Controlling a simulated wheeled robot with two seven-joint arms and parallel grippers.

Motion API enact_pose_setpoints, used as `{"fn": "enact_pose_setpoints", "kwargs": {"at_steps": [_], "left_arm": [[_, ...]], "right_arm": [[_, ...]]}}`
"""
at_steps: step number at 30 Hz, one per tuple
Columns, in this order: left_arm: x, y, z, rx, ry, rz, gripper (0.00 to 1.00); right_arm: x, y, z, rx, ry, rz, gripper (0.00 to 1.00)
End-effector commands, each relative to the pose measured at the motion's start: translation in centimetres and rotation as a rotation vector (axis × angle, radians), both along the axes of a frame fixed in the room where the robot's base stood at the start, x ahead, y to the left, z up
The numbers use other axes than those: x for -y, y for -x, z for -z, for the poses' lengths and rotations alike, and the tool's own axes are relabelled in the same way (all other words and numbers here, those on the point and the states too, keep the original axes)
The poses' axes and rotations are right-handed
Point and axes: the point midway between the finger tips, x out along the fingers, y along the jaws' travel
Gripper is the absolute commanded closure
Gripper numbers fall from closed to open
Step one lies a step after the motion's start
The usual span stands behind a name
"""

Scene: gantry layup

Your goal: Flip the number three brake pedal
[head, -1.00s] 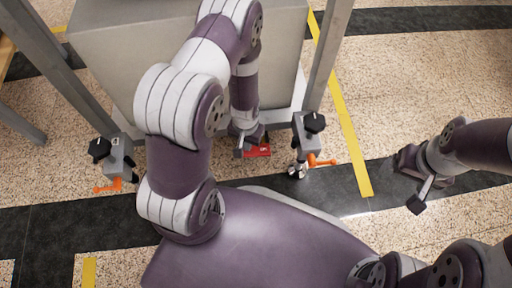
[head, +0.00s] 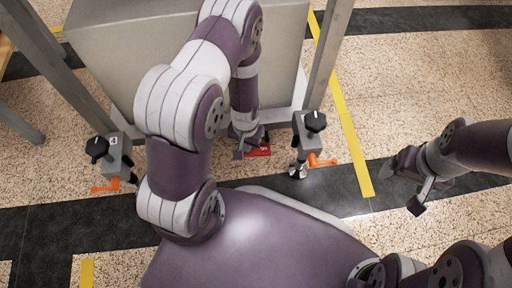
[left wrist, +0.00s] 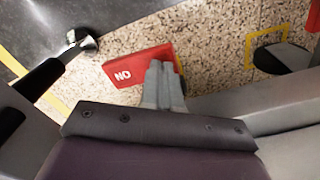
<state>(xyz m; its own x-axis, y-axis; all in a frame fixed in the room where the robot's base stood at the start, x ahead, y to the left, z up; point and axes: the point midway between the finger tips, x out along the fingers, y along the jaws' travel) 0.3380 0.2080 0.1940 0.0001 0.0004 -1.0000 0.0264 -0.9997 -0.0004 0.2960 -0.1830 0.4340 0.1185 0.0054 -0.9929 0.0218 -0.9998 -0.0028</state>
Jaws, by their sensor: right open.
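A red pedal-like plate (head: 258,150) lies low at the front of the grey gantry base. In the left wrist view the red plate (left wrist: 138,66) carries white letters that read "NO". I cannot make out a number three on it. My left gripper (head: 247,148) reaches down beside the plate. In the left wrist view its two fingers (left wrist: 163,72) are together with their tips in front of the plate; whether they touch it I cannot tell. My right gripper (head: 408,183) is open and empty over the floor at the right.
Corner units with black knobs and orange levers stand at the left (head: 106,187) and right (head: 320,161) gantry legs. The grey box (head: 110,60) rises behind. Another red piece (left wrist: 314,16) shows at the wrist view's right edge. Floor at the right is clear.

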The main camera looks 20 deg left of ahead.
Motion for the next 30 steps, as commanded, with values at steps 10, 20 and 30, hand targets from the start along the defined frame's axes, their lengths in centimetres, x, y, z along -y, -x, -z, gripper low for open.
{"fn": "enact_pose_setpoints", "kwargs": {"at_steps": [10,20,30], "left_arm": [[0.0,-0.1,0.7,0.002,0.0,0.0,1.0],[0.0,0.0,-1.4,0.001,0.0,0.0,1.0],[0.0,0.0,-5.1,0.0,0.0,0.0,1.0]], "right_arm": [[0.0,0.0,0.6,0.0,0.0,0.0,0.17],[0.0,0.0,-1.5,0.0,0.0,0.0,0.17],[0.0,0.0,-5.3,0.0,0.0,0.0,0.17]]}}
